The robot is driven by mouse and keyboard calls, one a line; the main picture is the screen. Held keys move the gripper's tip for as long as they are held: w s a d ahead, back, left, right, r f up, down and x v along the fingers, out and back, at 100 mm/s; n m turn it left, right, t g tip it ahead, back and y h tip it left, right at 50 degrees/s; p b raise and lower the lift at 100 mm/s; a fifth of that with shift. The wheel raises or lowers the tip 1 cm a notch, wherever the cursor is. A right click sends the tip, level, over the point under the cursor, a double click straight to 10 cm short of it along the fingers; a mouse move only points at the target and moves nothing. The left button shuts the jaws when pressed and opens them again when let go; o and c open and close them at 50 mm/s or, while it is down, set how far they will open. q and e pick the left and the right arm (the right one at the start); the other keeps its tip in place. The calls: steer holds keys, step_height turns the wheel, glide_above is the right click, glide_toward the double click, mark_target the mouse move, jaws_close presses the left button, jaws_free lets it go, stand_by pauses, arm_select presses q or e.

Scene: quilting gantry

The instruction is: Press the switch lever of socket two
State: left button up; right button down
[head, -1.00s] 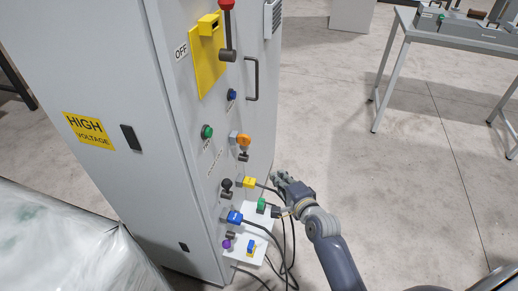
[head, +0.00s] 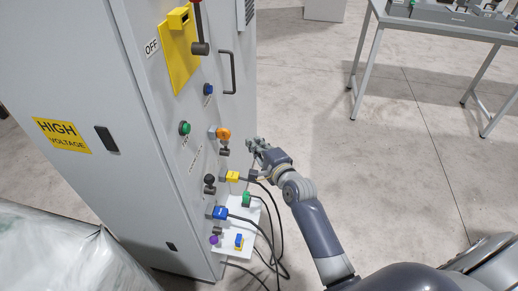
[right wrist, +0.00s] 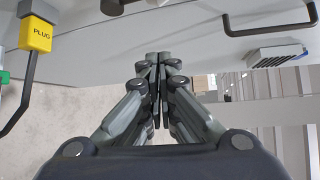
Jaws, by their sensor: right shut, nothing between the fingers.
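The grey cabinet (head: 165,215) carries a column of sockets with levers on its right-hand face. An orange-knobbed lever (head: 223,133) is uppermost. Below it a yellow plug (head: 232,176) sits beside a black-knobbed lever (head: 209,180). A blue plug (head: 220,213) and a purple knob (head: 214,239) are lower. I cannot read which is socket two. My right gripper (head: 251,143) is shut and empty, just right of the orange lever and apparently apart from the panel. In the right wrist view its fingers (right wrist: 157,64) meet, and the yellow plug (right wrist: 36,36) is upper left. My left gripper is out of view.
Black cables (head: 270,235) hang from the plugs below my right gripper. A white plate (head: 236,253) juts out low on the panel. A bar handle (head: 232,76) is above. A grey table (head: 445,27) stands back right; the floor between is clear.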

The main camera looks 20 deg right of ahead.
mark_target(226, 146)
steer(key=w+a, duration=0.1)
steer(key=a, duration=0.1)
steer(key=w+a+p, duration=0.1)
steer(key=w+a, duration=0.1)
steer(key=shift+w+f, duration=0.1)
steer(key=shift+w, duration=0.15)
